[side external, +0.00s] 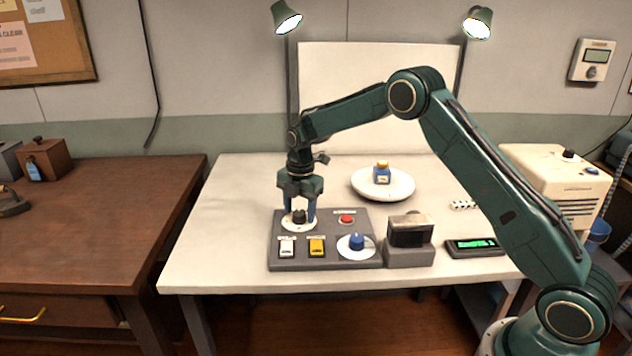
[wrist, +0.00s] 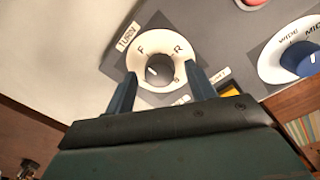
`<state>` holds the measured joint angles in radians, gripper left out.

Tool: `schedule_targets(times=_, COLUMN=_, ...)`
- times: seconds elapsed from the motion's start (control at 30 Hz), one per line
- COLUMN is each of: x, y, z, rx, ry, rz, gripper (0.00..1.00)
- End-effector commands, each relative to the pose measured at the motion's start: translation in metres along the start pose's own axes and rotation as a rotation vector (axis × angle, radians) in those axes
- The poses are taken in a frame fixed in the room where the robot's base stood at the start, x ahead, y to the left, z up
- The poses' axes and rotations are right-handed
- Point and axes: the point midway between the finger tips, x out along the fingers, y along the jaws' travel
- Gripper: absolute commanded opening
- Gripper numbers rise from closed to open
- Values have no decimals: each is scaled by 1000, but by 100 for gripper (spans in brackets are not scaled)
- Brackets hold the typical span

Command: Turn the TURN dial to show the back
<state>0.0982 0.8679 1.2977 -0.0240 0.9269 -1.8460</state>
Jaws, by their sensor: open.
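The TURN dial is a dark knob (side external: 299,217) on a white ring at the back left of the grey control panel (side external: 327,262). In the wrist view the knob (wrist: 159,69) has a short white mark, and F and R are readable on its ring; a third letter is small and unclear. My gripper (side external: 298,209) points down over the dial, jaws open, one finger on each side of the knob. The fingers (wrist: 162,82) also show in the wrist view. I cannot tell whether they touch it. A blue and yellow item (side external: 381,175) stands on the white turntable (side external: 403,190).
The panel also has a white switch (side external: 287,247), a yellow switch (side external: 316,247), a red button (side external: 347,219) and a blue dial (side external: 356,242). A camera-like box (side external: 410,232) and a green-lit display (side external: 474,246) stand to the right. The table's left side is clear.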

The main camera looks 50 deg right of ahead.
Motion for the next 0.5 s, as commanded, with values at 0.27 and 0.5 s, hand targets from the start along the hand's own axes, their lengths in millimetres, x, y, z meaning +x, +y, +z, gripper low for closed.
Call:
schedule_targets(times=0.27, x=2, y=0, z=0, rx=0, ry=0, rz=0, gripper=55)
schedule_targets(times=0.5, x=2, y=0, z=0, rx=0, ry=0, rz=0, gripper=14)
